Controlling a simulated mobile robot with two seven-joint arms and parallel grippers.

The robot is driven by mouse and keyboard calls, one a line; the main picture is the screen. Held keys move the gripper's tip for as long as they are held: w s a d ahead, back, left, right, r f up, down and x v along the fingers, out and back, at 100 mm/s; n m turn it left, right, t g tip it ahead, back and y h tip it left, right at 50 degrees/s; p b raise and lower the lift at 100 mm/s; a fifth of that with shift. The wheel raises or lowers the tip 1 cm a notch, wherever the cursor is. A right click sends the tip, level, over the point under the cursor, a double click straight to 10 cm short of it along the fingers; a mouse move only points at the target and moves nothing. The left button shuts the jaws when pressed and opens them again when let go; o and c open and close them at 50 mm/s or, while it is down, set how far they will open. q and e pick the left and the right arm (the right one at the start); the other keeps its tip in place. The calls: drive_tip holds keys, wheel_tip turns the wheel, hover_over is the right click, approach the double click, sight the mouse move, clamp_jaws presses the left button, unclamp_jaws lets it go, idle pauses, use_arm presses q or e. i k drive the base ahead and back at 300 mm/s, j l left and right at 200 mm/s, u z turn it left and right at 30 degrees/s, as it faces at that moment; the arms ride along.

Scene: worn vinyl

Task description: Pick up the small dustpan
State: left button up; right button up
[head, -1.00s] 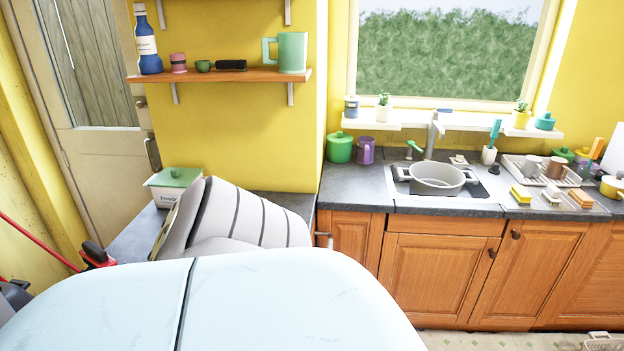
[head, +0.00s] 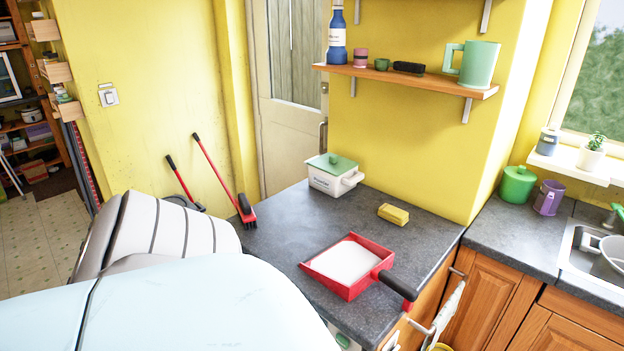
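A small red dustpan (head: 354,289) with a white inside and a black handle lies flat on the dark grey counter (head: 280,238). Its handle points to the right, and a red end reaches the counter's right edge. Neither of my grippers is in view. Pale parts of my own body fill the lower left and hide the counter's near left side.
A yellow sponge (head: 393,214) and a white box with a green lid (head: 335,176) stand behind the dustpan. A red-handled broom (head: 222,172) leans at the wall on the left. A shelf (head: 410,80) hangs above the counter's back.

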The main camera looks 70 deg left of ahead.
sight(349, 265)
drive_tip(key=i+u, duration=0.1)
drive_tip(key=u, duration=0.3)
drive_tip(key=l+u, duration=0.15)
drive_tip(key=u, duration=0.3)
drive_tip(key=i+l+u, duration=0.1)
drive_tip(key=u, duration=0.3)
drive_tip(key=l+u, duration=0.15)
drive_tip(key=u, duration=0.25)
drive_tip(key=i+l, duration=0.05)
